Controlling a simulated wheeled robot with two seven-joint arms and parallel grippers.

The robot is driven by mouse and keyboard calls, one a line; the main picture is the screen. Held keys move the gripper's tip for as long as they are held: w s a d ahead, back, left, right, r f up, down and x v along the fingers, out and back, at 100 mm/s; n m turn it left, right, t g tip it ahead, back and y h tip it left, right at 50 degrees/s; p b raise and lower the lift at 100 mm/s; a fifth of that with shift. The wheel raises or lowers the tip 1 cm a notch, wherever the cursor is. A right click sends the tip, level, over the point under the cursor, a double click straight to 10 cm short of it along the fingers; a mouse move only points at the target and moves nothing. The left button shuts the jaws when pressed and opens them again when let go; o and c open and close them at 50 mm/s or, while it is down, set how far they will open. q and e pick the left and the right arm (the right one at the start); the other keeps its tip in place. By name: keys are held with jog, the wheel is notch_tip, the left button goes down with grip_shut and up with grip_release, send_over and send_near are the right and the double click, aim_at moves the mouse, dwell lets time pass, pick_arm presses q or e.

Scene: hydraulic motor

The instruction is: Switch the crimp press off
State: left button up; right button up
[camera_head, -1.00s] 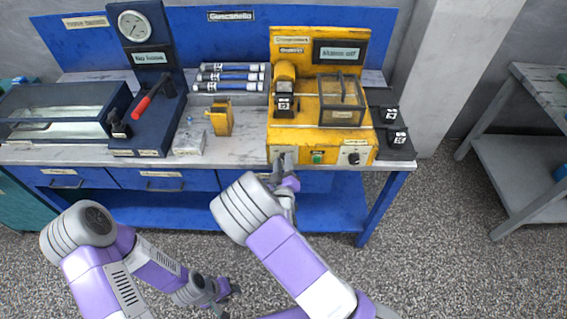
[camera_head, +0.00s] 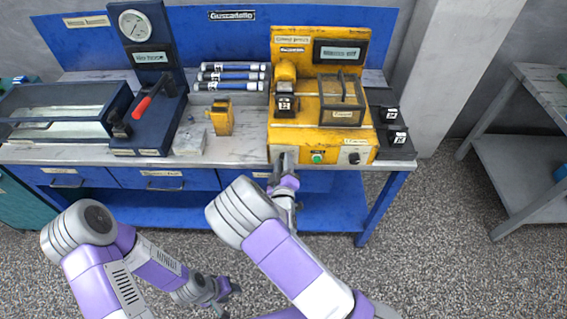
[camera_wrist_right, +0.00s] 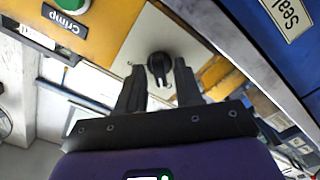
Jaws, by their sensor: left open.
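The yellow crimp press (camera_head: 300,139) stands at the right of the bench. On its front are a grey switch plate at the left, a green button (camera_head: 317,157) and a black knob (camera_head: 353,158). My right gripper (camera_head: 284,166) is at the left plate and hides part of it. In the right wrist view, the open fingers (camera_wrist_right: 160,86) point at the black switch (camera_wrist_right: 159,68) on its pale plate (camera_wrist_right: 160,35). The switch shows between the fingertips; contact cannot be told. My left gripper (camera_head: 229,300) is open and empty, low in front of the bench.
The green button (camera_wrist_right: 68,3) with a "Crimp" label (camera_wrist_right: 64,19) is close beside the switch. Blue drawers (camera_head: 190,180) lie under the bench top. A grey table (camera_head: 530,150) stands at the right.

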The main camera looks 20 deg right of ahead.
jog(key=v, duration=0.7)
jog(key=shift+s+p, duration=0.3)
jog(key=shift+p, duration=0.1)
jog(key=shift+a, duration=0.1)
